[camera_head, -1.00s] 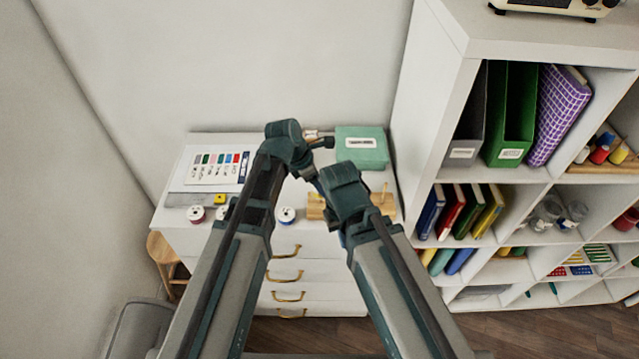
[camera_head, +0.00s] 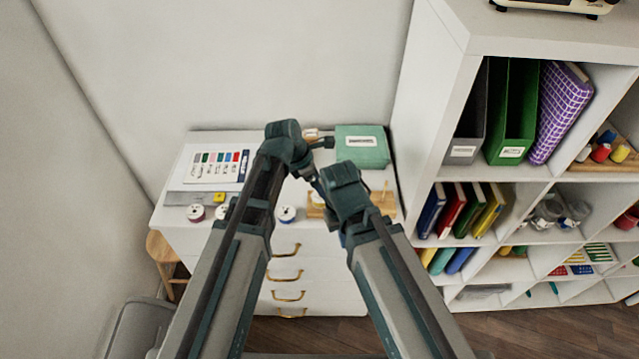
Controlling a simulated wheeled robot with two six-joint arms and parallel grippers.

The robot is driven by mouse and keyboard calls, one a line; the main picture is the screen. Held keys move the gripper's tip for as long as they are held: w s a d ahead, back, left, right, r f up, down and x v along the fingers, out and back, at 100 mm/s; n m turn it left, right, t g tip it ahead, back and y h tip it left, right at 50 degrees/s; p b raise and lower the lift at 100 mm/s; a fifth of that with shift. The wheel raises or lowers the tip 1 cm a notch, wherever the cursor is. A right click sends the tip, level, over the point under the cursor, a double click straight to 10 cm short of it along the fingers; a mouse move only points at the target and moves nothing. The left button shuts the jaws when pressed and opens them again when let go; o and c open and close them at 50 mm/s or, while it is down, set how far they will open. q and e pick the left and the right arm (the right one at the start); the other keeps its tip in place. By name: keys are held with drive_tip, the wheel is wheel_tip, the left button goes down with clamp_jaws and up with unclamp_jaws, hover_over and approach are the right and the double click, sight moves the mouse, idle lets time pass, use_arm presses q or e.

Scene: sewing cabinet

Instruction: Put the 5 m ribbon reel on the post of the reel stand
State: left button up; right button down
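My arms reach over the cabinet top. Both grippers are mostly hidden behind my own arm links, so their fingers cannot be made out.
A green box (camera_head: 362,146) with a label sits at the back right of the cabinet top. A colour chart (camera_head: 216,165), a ruler (camera_head: 187,198) and a yellow tape measure (camera_head: 219,197) lie at the left. A tall white shelf (camera_head: 424,120) stands close on the right.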

use_arm(q)
drive_tip(key=shift+r, duration=0.1)
drive_tip(key=p+v, duration=1.2)
drive_tip(key=v, duration=0.1)
drive_tip(key=shift+a+r+p, duration=0.2)
drive_tip(key=shift+r+p, duration=0.05)
drive_tip(key=shift+p, duration=0.15)
drive_tip(key=s+a+f+m+y, duration=0.15)
drive_tip(key=s+a+m, duration=0.35)
drive_tip(key=m, duration=0.6)
drive_tip(key=s+a+m+y, duration=0.35)
drive_tip(key=a+m, duration=0.35)
drive_tip(key=m, duration=0.4)
drive_tip(key=s+d+f+m+g+b, duration=0.1)
drive_tip(key=s+d+f+m+b, duration=0.2)
drive_tip(key=s+d+f+b, duration=0.3)
drive_tip(key=d+f+b, duration=0.5)
drive_tip(key=f+b, duration=0.3)
drive_tip(key=shift+d+f+m+g, duration=0.15)
drive_tip(key=shift+m+g, duration=0.25)
